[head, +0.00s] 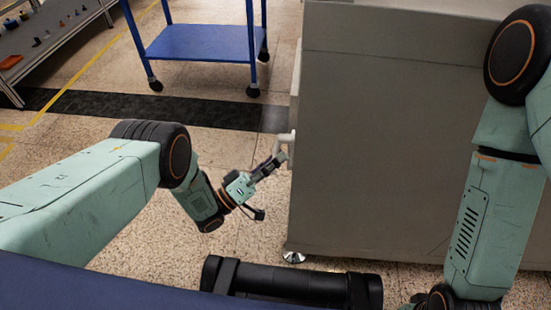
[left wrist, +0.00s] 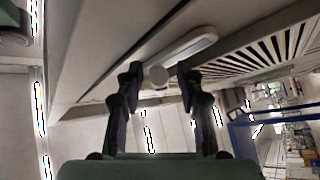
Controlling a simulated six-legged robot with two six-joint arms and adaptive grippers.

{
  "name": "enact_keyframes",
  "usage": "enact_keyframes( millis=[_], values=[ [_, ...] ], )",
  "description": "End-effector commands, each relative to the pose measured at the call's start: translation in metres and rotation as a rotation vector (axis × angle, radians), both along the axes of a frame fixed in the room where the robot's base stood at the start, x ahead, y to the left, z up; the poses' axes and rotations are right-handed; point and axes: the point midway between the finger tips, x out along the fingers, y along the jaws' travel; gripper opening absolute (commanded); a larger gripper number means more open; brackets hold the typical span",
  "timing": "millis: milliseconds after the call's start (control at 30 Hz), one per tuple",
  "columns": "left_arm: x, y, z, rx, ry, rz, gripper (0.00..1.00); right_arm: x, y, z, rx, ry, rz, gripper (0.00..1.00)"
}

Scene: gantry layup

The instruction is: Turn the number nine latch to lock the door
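A pale latch handle (head: 285,137) sticks out from the left side of the big grey cabinet (head: 390,150). In the left wrist view the latch (left wrist: 190,46) is a long rounded bar with a round end, set at a slant on the grey panel. No number is readable on it. My left gripper (head: 276,162) is just below the latch. In the left wrist view its two dark fingers (left wrist: 160,76) are apart, one on each side of the latch's round end, with small gaps showing. Whether they touch it I cannot tell. My right gripper is out of view.
A slatted vent (left wrist: 265,48) is beside the latch. A blue cart (head: 205,43) stands behind, left of the cabinet. A shelf with small parts (head: 45,45) is at the far left.

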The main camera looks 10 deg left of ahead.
Motion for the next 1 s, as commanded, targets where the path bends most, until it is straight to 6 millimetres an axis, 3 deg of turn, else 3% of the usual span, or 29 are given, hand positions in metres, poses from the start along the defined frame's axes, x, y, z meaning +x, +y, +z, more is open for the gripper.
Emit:
enact_keyframes(
  millis=[267,700,1000],
  values=[
    [-0.002,0.003,-0.002,0.000,0.001,0.001,0.37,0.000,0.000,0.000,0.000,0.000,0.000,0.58],
    [-0.038,0.048,-0.027,0.001,0.001,0.001,0.37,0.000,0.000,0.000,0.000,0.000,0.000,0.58],
    [-0.043,0.054,-0.029,0.000,-0.001,0.000,0.37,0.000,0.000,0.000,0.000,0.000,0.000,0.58]
  ],
)
